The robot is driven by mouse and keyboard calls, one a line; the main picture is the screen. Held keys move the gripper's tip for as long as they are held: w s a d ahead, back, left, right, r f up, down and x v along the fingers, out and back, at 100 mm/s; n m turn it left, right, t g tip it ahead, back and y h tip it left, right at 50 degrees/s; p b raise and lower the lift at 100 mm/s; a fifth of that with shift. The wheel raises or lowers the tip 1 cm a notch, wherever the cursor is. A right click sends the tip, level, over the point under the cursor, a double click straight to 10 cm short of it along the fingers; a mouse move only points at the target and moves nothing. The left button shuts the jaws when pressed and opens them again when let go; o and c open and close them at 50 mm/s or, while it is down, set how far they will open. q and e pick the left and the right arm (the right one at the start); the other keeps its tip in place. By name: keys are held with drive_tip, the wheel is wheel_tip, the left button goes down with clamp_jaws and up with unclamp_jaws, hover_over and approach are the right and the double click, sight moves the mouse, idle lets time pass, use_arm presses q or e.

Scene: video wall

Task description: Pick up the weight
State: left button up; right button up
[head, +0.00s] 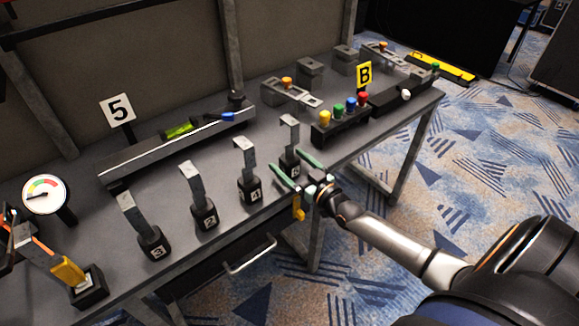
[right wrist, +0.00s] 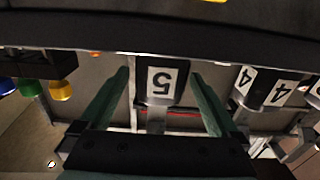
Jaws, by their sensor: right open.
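A weight marked 5 (head: 291,133), with a black base and an upright flat metal stem, stands near the table's front edge. It also shows in the right wrist view, with its number label (right wrist: 160,81) upside down. My right gripper (head: 287,158) is open, its two green fingers reaching toward this weight's black base. In the right wrist view the base appears between the open fingers (right wrist: 159,74); whether they touch it I cannot tell. Similar weights marked 4 (head: 251,190), 2 (head: 205,215) and 3 (head: 151,244) stand in a row to the left. My left gripper is out of view.
A gauge (head: 44,194) stands left. A drawer handle (head: 250,256) sticks out below the front edge.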

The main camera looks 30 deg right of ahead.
drive_tip(key=shift+w, duration=0.3)
clamp_jaws()
idle(0.6)
drive_tip(key=shift+w+r, duration=0.1)
drive_tip(key=shift+r, duration=0.15)
